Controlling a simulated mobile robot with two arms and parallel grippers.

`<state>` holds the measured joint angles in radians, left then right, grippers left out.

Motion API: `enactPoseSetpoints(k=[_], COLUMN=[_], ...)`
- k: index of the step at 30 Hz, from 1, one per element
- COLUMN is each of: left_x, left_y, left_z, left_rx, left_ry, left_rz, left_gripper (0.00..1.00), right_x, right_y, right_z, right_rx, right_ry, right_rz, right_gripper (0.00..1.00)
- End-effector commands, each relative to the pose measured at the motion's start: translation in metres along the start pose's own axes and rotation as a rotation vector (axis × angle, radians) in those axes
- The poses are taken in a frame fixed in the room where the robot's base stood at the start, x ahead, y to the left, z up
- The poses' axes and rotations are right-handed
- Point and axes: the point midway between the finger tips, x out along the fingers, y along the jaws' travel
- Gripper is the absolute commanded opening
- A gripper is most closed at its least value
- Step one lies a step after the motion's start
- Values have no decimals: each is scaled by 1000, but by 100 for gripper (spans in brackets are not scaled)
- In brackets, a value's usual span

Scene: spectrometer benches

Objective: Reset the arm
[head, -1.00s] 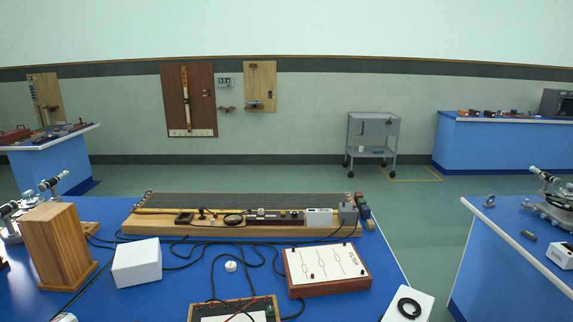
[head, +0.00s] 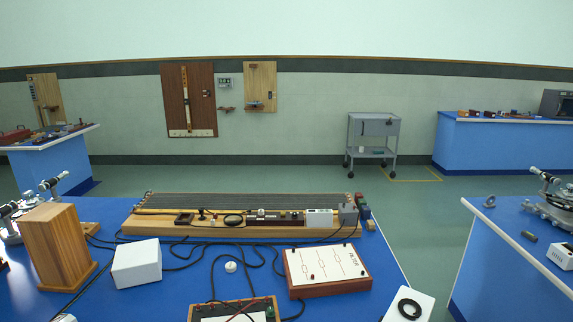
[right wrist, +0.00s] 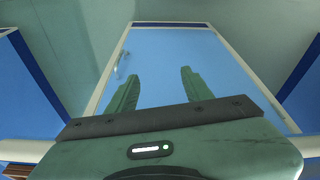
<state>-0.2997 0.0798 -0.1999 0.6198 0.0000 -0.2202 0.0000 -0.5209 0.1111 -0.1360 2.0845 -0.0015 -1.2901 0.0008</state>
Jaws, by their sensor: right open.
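My right gripper (right wrist: 158,92) shows in the right wrist view with its two green fingers spread apart. Nothing is between the fingers. Behind them is the blue side panel (right wrist: 185,60) of a bench, with a small handle at its left. Neither of my grippers shows in the head view, and my left gripper is in no view.
A blue bench (head: 395,272) ahead carries a long wooden optical apparatus (head: 250,229), a wooden block (head: 58,245), a white box (head: 136,263), a filter board (head: 329,270) and loose cables. Green floor (head: 425,215) separates it from the right bench (head: 490,265).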

Motion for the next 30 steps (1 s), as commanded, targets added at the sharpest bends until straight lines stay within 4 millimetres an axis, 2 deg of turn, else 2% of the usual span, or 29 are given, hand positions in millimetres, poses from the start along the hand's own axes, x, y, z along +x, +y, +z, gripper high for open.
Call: enactPoseSetpoints(k=[1, 5, 8, 12, 15, 18, 22, 26, 30], left_x=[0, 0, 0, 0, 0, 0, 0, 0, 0], left_y=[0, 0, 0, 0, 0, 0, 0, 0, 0], left_z=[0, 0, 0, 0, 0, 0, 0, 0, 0], left_rx=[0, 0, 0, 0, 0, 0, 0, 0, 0], left_ry=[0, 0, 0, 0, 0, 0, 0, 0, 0], left_rz=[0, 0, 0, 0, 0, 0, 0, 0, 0], left_gripper=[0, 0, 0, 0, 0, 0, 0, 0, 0], right_x=[20, 77, 125, 180, 210, 229, 241, 244, 245], right_y=[-1, -5, -7, -10, -12, -12, -12, -12, -12], right_z=[8, 33, 64, 117, 161, 204, 246, 270, 276], right_rx=[-2, -7, -11, -19, -25, -30, -35, -38, -39], right_ry=[-16, -42, -67, -100, -122, -143, -161, -169, -172], right_rz=[-2, -7, -10, -14, -17, -18, -20, -20, -21], right_gripper=[51, 51, 51, 51, 51, 51, 51, 51, 51])
